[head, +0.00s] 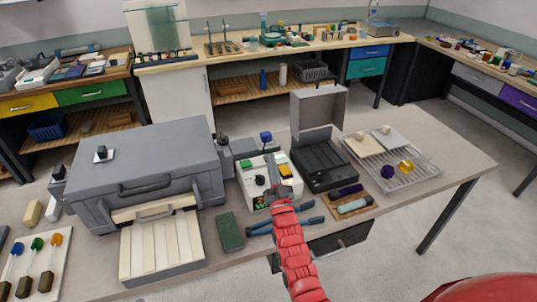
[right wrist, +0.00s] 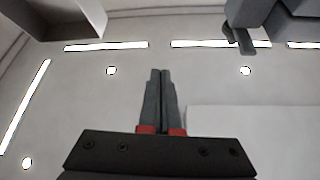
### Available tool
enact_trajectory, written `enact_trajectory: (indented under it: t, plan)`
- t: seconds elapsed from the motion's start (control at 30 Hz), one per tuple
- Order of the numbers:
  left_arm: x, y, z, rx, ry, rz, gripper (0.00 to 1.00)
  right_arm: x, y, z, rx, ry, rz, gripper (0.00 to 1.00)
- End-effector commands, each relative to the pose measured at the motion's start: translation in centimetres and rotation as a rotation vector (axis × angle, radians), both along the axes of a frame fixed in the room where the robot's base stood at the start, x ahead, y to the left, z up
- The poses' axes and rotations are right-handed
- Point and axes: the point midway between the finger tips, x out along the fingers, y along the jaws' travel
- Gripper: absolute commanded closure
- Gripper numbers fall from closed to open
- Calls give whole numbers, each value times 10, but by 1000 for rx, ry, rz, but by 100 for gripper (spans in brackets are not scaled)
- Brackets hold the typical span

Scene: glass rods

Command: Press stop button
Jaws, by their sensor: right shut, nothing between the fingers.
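A white control box (head: 254,187) stands on the near bench. Its top carries a green button (head: 246,163), a yellow-orange button (head: 284,170) and a black knob (head: 260,180), and a small lit display (head: 261,201) shows on its front. I cannot make out which one is the stop button; part of the box is hidden by my right gripper. My right gripper (head: 284,187) is at the right front of the box; I cannot tell whether it touches. In the right wrist view its fingers (right wrist: 158,92) are together and empty. My left gripper is out of view.
A large grey furnace-like case (head: 140,155) stands left of the box. A black open-lidded case (head: 322,165) stands close on the right, with a wire rack (head: 410,170) beyond. Blue-handled tongs (head: 312,220) and a green block (head: 229,232) lie in front.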

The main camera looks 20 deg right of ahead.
Motion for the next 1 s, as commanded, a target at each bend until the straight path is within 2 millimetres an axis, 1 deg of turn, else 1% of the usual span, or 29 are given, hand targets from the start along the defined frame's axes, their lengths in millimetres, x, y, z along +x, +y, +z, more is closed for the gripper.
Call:
enact_trajectory:
  t: [0.03, 0.07, 0.1, 0.2, 0.3, 0.4, 0.43, 0.5, 0.57, 0.6, 0.67, 0.8, 0.9, 1.0]
  plan:
    - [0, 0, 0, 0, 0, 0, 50, 25, -6, 0, 19, 60, 2, 100]
    - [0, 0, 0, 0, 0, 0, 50, 39, -9, -1, 34, 100, 4, 100]
    - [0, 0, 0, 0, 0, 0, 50, 58, -14, -5, 54, 161, 6, 100]
    - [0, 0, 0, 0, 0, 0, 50, 101, -27, -13, 115, 322, 11, 100]
    - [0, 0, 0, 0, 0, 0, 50, 133, -36, -19, 179, 470, 16, 100]
    - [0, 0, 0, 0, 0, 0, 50, 156, -45, -24, 249, 620, 21, 100]
    - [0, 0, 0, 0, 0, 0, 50, 162, -47, -22, 271, 662, 23, 100]
    - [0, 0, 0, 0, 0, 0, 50, 172, -51, -21, 327, 770, 29, 100]
    - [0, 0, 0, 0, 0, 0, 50, 176, -52, -20, 377, 867, 37, 100]
    - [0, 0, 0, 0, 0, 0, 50, 177, -52, -16, 409, 924, 42, 100]
    - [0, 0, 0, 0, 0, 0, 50, 175, -50, -12, 454, 1007, 54, 100]
    - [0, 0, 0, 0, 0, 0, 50, 166, -46, -3, 536, 1159, 75, 100]
    - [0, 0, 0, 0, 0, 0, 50, 159, -42, 4, 571, 1225, 85, 100]
    - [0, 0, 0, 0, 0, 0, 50, 154, -40, 5, 588, 1265, 92, 100]
